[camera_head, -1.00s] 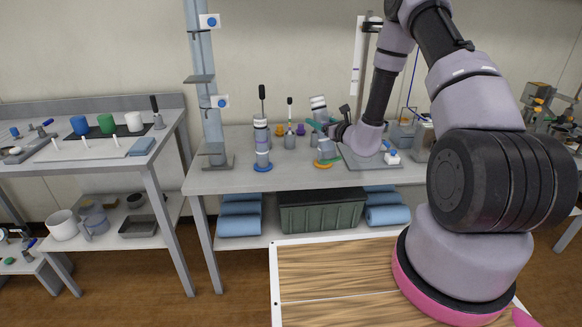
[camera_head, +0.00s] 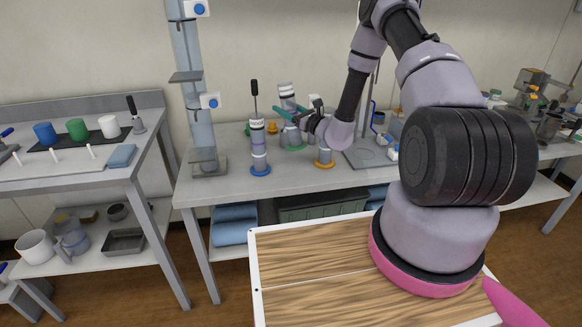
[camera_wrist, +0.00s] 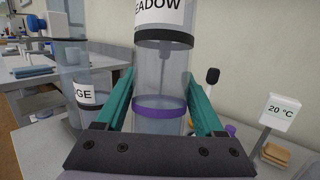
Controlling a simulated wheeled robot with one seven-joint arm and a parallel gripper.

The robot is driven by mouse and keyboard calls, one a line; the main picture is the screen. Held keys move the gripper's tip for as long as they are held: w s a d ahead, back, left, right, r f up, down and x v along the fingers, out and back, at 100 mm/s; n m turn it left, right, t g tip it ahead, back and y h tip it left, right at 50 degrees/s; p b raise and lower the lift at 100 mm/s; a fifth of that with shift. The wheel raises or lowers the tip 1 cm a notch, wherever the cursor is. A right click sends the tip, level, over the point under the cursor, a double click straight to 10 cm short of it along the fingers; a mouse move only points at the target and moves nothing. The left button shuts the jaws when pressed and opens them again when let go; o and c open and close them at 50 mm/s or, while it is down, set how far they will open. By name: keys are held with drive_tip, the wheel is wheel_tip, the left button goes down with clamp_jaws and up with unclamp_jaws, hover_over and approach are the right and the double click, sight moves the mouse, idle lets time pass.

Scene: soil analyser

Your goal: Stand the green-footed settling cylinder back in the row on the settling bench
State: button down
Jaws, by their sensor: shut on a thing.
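My gripper (camera_head: 301,113), with teal fingers, is shut on a clear settling cylinder (camera_head: 287,97) with a white label and a green foot (camera_head: 296,147). In the wrist view the cylinder (camera_wrist: 160,75) stands between the fingers; its partly cut label reads "EADOW", and it has black and purple bands. It looks nearly upright. Its foot shows between the blue-footed cylinder (camera_head: 259,150) and the orange-footed cylinder (camera_head: 325,156), somewhat behind them. I cannot tell whether the foot touches the settling bench (camera_head: 225,187). My gripper and arm partly hide the orange-footed cylinder.
A tall clear column (camera_head: 190,90) stands left on the bench. In the wrist view, a cylinder labelled "GE" (camera_wrist: 84,95) is close on the left, and a "20 °C" sign (camera_wrist: 280,112) stands right. A grey plate (camera_head: 368,156) lies right of the orange foot. The bench front is clear.

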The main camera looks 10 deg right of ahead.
sight(290, 131)
drive_tip(key=shift+s+d+r+t+y, duration=0.2)
drive_tip(key=shift+d+t+y, duration=0.4)
drive_tip(key=shift+t, duration=0.4)
drive_tip(key=shift+s+f, duration=0.1)
drive_tip(key=shift+f, duration=4.85)
unclamp_jaws()
drive_tip(key=v, duration=1.2)
drive_tip(key=shift+s+f, duration=0.1)
